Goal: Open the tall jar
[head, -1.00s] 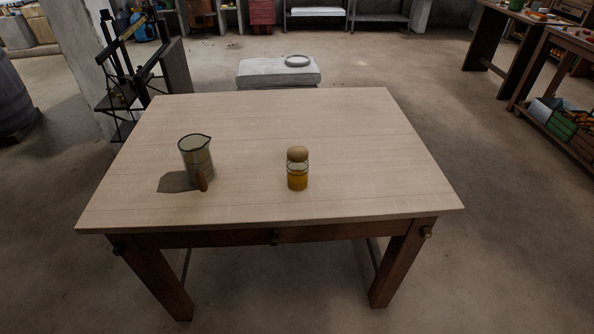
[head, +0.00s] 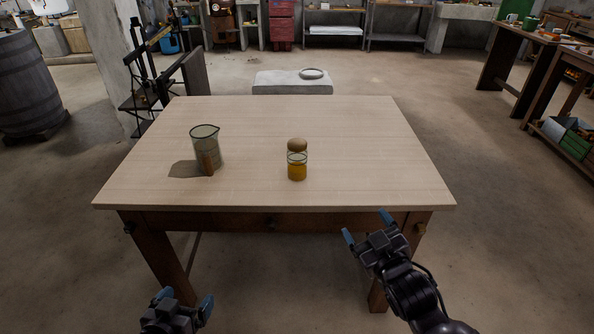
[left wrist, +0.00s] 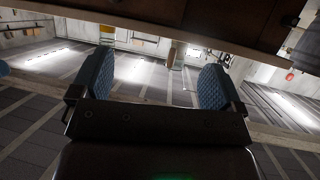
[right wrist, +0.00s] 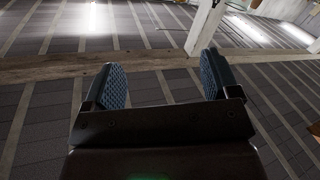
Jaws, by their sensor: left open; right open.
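The jar (head: 297,171) stands upright on the table in the head view, right of the table's middle and towards the front. It is clear glass with yellow contents in its lower part. A round tan stopper (head: 297,145) sits on its mouth. My left gripper (head: 185,298) is open and empty, low in front of the table and to the left of the jar. My right gripper (head: 366,226) is open and empty, in front of the table's front edge and to the right of the jar. Neither gripper touches the jar.
A glass beaker (head: 206,146) with a spout stands on the table (head: 350,130) left of the jar, with a brown upright piece at its front. The rest of the tabletop is clear. A pale block (head: 290,88) stands behind the table, and a barrel (head: 30,90) at the far left.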

